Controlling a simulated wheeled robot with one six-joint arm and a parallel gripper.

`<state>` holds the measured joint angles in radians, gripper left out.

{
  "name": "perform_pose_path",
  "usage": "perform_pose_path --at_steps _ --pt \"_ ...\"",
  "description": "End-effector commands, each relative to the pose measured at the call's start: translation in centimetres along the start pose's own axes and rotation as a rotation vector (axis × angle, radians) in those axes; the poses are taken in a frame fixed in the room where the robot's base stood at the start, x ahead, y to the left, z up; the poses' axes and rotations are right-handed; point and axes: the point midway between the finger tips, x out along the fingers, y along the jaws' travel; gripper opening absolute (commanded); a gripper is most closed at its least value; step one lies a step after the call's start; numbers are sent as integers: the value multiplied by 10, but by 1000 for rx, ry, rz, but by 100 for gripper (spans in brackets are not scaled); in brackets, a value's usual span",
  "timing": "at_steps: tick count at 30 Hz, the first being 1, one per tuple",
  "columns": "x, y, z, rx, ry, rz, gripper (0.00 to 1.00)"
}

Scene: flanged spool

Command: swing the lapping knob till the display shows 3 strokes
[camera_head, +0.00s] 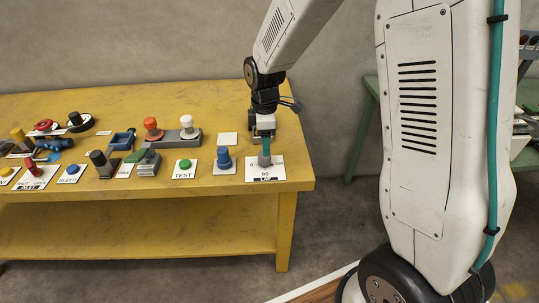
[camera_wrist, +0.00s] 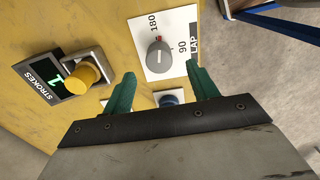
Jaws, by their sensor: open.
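The lapping knob is a grey knob (camera_wrist: 157,57) with a white line on top, standing on a white plate (camera_wrist: 150,28) marked 90, 180 and LAP. The plate (camera_head: 279,173) also shows near the table's right end in the head view, with the grey knob (camera_head: 264,160) on it. My gripper (camera_wrist: 160,70) is open, its green fingers apart on either side of the knob in the wrist view. In the head view my gripper (camera_head: 265,146) hangs just above the knob. I cannot tell if the fingers touch it. The STROKES display (camera_wrist: 45,78) appears to show a green 1.
A yellow knob (camera_wrist: 83,75) on a grey bracket stands beside the display. A blue button (camera_head: 223,158) is just left of the LAP plate, and a green TEST button (camera_head: 185,164) is further left. Several other controls crowd the left of the yellow table (camera_head: 230,188).

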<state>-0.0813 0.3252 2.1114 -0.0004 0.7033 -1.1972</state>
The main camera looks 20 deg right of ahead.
Motion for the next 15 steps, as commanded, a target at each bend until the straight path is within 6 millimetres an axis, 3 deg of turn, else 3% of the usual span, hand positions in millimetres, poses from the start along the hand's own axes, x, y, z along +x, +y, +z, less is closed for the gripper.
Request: perform_pose_path --at_steps 9,15 --pt "50 0 3 7 -1 -4 59" --pt "62 0 3 7 -1 -2 59"
